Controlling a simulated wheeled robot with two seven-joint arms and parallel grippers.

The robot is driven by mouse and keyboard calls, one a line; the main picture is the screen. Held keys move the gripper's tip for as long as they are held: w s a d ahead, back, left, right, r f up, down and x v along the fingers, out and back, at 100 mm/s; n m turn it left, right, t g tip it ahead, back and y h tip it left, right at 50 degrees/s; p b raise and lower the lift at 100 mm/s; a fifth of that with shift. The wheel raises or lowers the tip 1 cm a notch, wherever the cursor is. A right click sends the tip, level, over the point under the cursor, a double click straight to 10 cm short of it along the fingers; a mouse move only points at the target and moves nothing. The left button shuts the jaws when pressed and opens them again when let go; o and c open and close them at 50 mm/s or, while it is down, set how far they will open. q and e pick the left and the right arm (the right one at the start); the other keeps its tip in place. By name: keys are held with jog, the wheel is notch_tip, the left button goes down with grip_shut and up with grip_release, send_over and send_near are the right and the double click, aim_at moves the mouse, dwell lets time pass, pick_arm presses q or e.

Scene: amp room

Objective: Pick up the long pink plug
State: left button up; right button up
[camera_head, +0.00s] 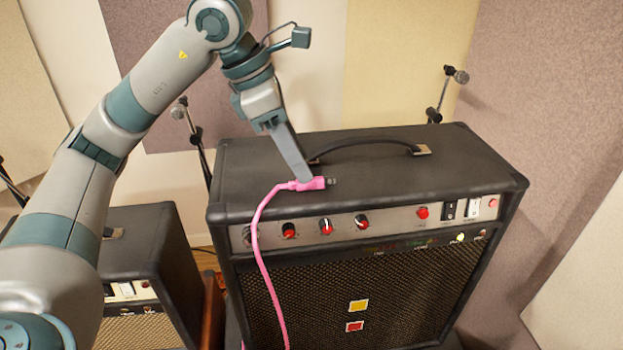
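The pink plug (308,184) lies on top of the black amp (470,160), near its front edge, with its dark tip pointing right. Its pink cable (254,235) runs left and hangs down over the amp's front. My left gripper (305,178) reaches down from above, and its fingertips are at the plug. The fingers overlap in this view, so I cannot tell whether they are closed on the plug or around it. My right gripper is not in view.
A black carry handle (365,146) arches over the amp's top just behind the plug. The front panel has several red knobs (326,226) and switches. A smaller amp (150,240) stands at the left. Microphones on stands (440,95) rise behind. The amp's right top is clear.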

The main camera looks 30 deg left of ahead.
aim_at(313, 184)
pick_arm(q)
jog(key=shift+w+d+f+p, duration=0.2)
jog(key=shift+d+f+p, duration=0.05)
jog(key=shift+f+p, duration=0.4)
jog(key=shift+p+x, duration=0.3)
jog(key=shift+x, duration=0.9)
grip_shut()
